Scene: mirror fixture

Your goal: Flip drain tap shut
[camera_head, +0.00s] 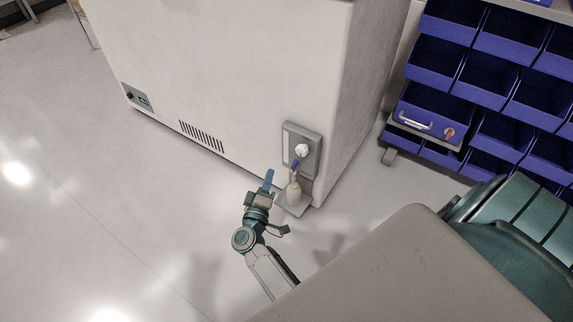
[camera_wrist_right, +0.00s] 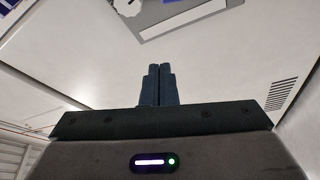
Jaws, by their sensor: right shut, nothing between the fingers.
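The drain tap has a white round body (camera_head: 301,150) on a grey plate (camera_head: 287,138) low on the white cabinet. Its blue lever (camera_head: 295,164) shows just below the white body, above a pale bottle (camera_head: 293,193). My right gripper (camera_head: 269,176) is left of the bottle and lower left of the tap, apart from the lever. In the right wrist view its blue fingers (camera_wrist_right: 158,70) are together and empty. The grey plate (camera_wrist_right: 190,18) and white tap body (camera_wrist_right: 127,7) show at that view's top edge. My left gripper is not in view.
The bottle stands on a small grey tray (camera_head: 297,211) at the cabinet's foot. The cabinet (camera_head: 215,75) has a slotted vent (camera_head: 201,136) on its front. A rack of blue bins (camera_head: 483,75) stands at the right. The floor left of my right arm is clear.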

